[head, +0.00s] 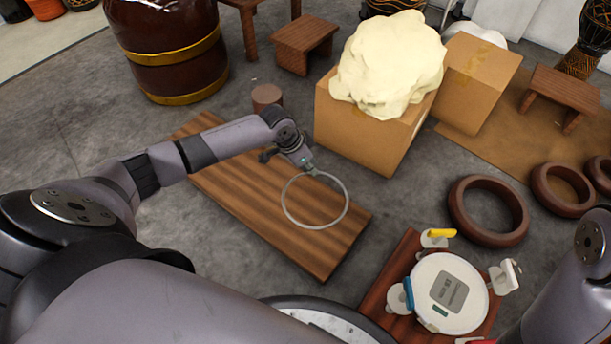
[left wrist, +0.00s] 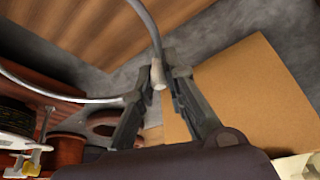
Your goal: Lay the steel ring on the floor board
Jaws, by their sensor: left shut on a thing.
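The steel ring (head: 284,204) is a thin grey hoop. My left gripper (head: 312,170) is shut on its far edge in the head view. The ring appears over the right part of the floor board (head: 245,215), a long brown striped wooden plank on the floor. I cannot tell from the head view how high the ring is above the board. In the left wrist view the ring (left wrist: 70,99) runs between the fingertips of the left gripper (left wrist: 156,78), with the board (left wrist: 75,30) beyond it. My right gripper is not in view; only part of the right arm shows at the right edge.
A cardboard box (head: 360,138) with a cream lump (head: 390,65) stands just behind the gripper. A round white device (head: 447,293) with clamps sits on a wooden piece at front right. Brown rings (head: 489,211) lie at right. A large drum (head: 170,50) stands at back left.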

